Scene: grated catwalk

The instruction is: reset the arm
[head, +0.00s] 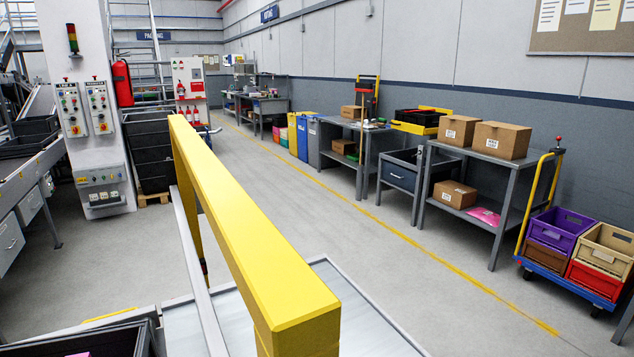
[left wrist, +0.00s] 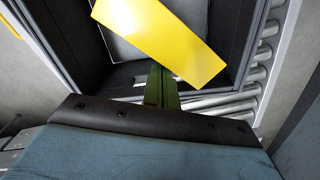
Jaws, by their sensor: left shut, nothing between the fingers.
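My left gripper (left wrist: 162,88) shows in the left wrist view as narrow dark green fingers beyond a black bracket. It is shut with nothing between the fingers. A yellow bar (left wrist: 165,38) crosses the view and covers part of the fingers' tips. I cannot tell whether they touch. Behind them is a dark bin (left wrist: 250,48) with a pale flat thing (left wrist: 122,52) inside. Neither gripper and neither arm shows in the head view.
A yellow rail (head: 235,235) runs through the head view's foreground. A black bin (head: 105,342) is at bottom left. Metal rollers (left wrist: 262,55) flank the dark bin. A grey workbench (head: 470,153) with boxes and a loaded trolley (head: 568,283) stand right; the middle floor is clear.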

